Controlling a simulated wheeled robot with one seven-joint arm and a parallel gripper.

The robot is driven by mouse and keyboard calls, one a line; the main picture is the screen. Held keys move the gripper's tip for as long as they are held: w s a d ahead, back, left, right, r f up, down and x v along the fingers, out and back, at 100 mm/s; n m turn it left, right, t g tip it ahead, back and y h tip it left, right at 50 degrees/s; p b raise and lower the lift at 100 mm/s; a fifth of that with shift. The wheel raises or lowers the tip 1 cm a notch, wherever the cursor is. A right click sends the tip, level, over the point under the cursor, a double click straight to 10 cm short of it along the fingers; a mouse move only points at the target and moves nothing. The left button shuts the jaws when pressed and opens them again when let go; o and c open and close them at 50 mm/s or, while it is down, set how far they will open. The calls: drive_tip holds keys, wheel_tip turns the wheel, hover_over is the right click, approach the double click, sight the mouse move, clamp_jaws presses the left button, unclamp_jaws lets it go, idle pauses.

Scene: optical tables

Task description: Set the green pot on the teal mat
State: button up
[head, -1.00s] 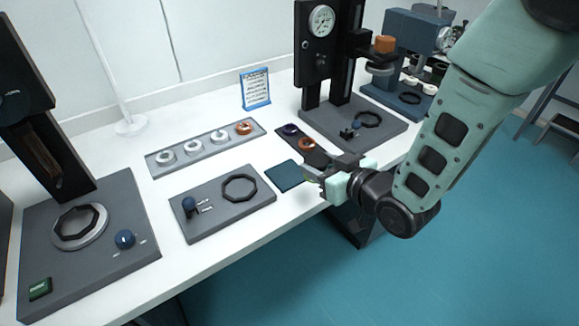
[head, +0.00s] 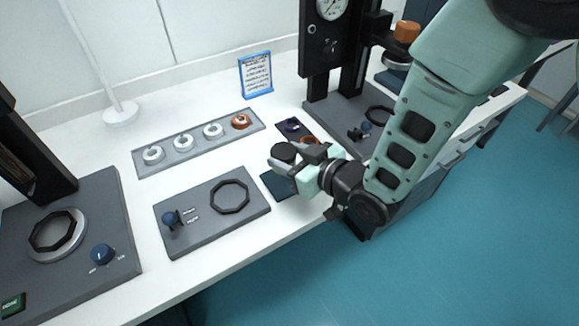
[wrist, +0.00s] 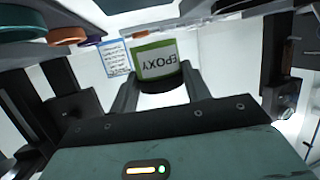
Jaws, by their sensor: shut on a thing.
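The green pot (wrist: 156,62), labelled EPOXY, sits between the two fingers of my gripper (wrist: 160,88) in the wrist view. Its label reads upside down there. In the head view, its dark round top (head: 284,152) shows at the tip of my gripper (head: 287,162), which is shut on it. The pot's lower part is mostly hidden by the gripper there. The teal mat (head: 275,187) lies flat on the white table near the front edge. The pot appears above the mat's far side; the gripper covers part of the mat. I cannot tell the exact height.
A grey plate with a black ring and blue knob (head: 212,212) lies left of the mat. A dark tray (head: 288,124) with small round items lies behind it. A grey rack of rings (head: 198,142) and a blue-framed sign (head: 256,74) stand farther back. A press (head: 335,60) stands behind right.

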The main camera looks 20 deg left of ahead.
drive_tip(key=shift+f+p, duration=0.3)
drive_tip(key=shift+f, duration=1.85)
drive_tip(key=shift+f, duration=0.15)
drive_tip(key=o, duration=1)
